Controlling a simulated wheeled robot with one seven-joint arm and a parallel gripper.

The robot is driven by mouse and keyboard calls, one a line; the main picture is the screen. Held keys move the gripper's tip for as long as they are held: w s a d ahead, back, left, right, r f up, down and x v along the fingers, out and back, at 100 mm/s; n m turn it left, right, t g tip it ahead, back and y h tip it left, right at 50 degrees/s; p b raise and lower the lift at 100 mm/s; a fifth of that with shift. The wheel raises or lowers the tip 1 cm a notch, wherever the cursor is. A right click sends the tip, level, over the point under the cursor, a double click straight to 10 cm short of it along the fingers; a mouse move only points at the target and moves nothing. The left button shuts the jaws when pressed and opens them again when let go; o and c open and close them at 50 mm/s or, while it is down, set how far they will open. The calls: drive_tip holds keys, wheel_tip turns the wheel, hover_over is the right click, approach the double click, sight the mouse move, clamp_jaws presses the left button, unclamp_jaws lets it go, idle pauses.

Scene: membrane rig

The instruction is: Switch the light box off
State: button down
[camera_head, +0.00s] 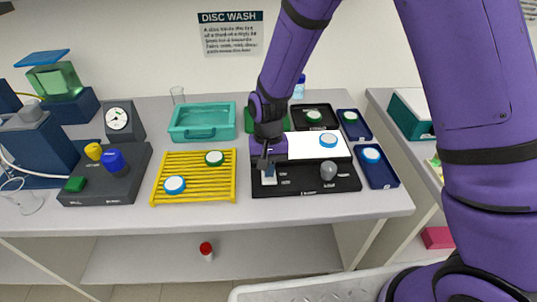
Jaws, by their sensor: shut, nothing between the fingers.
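The light box (303,190) stands on the bench right of centre. It has a bright white top panel (302,150) and a black front strip. A pale switch-like part (268,178) is at the strip's left and a grey round knob (328,170) at its right. A blue-ringed white disc (328,140) lies on the bright panel. My gripper (265,165) points down, shut and empty, at the left part of the strip, just above or against the pale part. I cannot tell whether they touch. The gripper partly hides the panel's left end and the pale part.
A yellow rack (195,197) with two discs and a teal tray (202,134) are to the left. A dark control box (105,189) with coloured knobs stands farther left. Blue trays (378,175) with discs flank the light box's right. Bare bench lies in front.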

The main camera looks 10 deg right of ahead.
drive_tip(key=shift+s+f, duration=0.1)
drive_tip(key=shift+f, duration=0.4)
